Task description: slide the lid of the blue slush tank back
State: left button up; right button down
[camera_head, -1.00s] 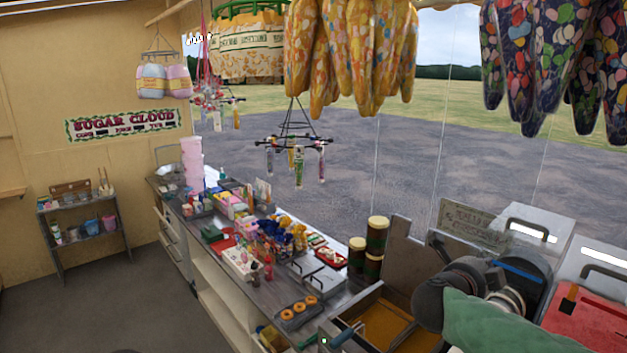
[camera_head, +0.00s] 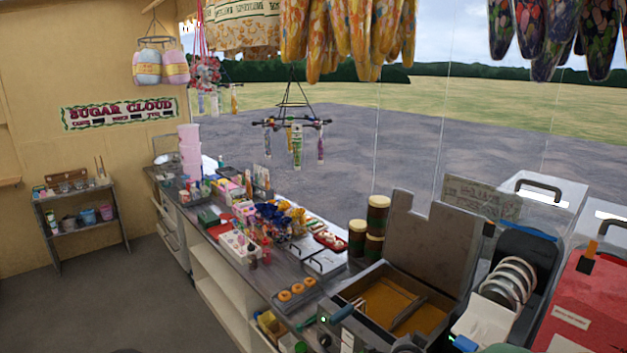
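The slush machine stands at the right edge. Its left tank, which I take to be the blue one, has a dark front with a blue strip (camera_head: 527,230) along its top. Behind that strip is a pale lid (camera_head: 553,207) with a dark handle; it appears to lie on the tank. A second pale lid stands to its right, behind a red front (camera_head: 588,310). Neither gripper is in view.
A stack of pale rings (camera_head: 508,283) stands in front of the dark front. A metal box with a raised lid (camera_head: 425,240) and an amber inside is to its left. Dark jars (camera_head: 377,215) and a crowded counter lie farther left. Cones and sweets hang above.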

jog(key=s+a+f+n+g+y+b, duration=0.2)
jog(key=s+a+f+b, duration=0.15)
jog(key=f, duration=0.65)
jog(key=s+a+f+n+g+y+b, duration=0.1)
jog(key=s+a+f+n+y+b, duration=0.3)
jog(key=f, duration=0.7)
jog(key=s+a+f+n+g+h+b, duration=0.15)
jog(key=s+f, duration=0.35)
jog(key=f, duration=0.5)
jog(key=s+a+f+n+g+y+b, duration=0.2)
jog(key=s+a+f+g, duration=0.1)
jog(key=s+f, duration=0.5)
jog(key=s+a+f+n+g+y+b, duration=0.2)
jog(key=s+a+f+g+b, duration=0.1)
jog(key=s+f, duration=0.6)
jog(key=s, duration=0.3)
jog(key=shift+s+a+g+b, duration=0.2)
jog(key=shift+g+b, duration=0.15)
